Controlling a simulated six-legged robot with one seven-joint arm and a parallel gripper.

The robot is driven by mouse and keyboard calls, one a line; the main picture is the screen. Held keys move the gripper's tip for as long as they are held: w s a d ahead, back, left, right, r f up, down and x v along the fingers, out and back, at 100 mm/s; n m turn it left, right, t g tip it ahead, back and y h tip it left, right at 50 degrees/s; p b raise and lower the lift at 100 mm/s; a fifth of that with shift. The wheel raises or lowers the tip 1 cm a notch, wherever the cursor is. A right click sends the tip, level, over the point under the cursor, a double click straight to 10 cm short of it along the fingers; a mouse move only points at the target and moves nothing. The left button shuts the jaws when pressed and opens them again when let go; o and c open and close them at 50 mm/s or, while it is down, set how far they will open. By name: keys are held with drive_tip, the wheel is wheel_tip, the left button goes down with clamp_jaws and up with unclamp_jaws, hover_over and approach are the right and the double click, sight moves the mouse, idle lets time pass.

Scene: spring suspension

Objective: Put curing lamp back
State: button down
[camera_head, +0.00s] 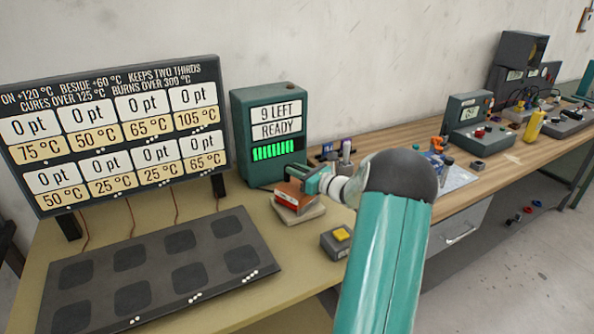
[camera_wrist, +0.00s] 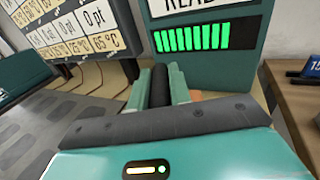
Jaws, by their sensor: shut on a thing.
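My gripper (camera_head: 318,181) is shut on a dark, rounded grip (camera_wrist: 160,84), which shows between the fingers in the wrist view. In the head view, an orange-red block (camera_head: 292,198) lies directly below the fingers; it looks like the body of the curing lamp. The block is over a flat beige-grey pad (camera_head: 312,214) in front of the green cabinet. I cannot tell whether it rests on the pad or hovers just above it. The fingers and wrist hide part of the lamp.
The green cabinet (camera_head: 268,165) reading "9 LEFT READY" stands close behind my gripper. A dark plate with several square pads (camera_head: 110,270) lies left, below a display board (camera_head: 120,82). A grey box with a yellow button (camera_head: 340,254) stands right. Instruments crowd the wooden bench (camera_head: 511,160).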

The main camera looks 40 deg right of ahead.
drive_tip(key=c, duration=1.3)
unclamp_jaws()
drive_tip(key=shift+f, duration=0.1)
drive_tip(key=shift+r, duration=0.2)
drive_tip(key=s, duration=1.2)
drive_tip(key=w+a+r+n+g+y, duration=0.25)
drive_tip(key=a+n+g, duration=0.4)
drive_tip(key=a, duration=0.95)
drive_tip(key=w+a+r+n+g+y, duration=0.15)
drive_tip(key=a+n+g+y, duration=0.25)
drive_tip(key=a+n, duration=0.85)
drive_tip(key=shift+s+a+r+n+g+h, duration=0.45)
drive_tip(key=shift+s+a+n+h, duration=0.9)
drive_tip(key=shift+s+a+n, duration=1.45)
drive_tip(key=shift+s+a+r+n+g+h, duration=0.2)
drive_tip(key=shift+s+a+r+n+h, duration=0.45)
drive_tip(key=shift+s+a+n+h, duration=1.45)
drive_tip(key=shift+s+a+r+n+g+h, duration=0.3)
drive_tip(key=shift+s+a+r+n+h, duration=0.3)
drive_tip(key=shift+s+a+n, duration=2.85)
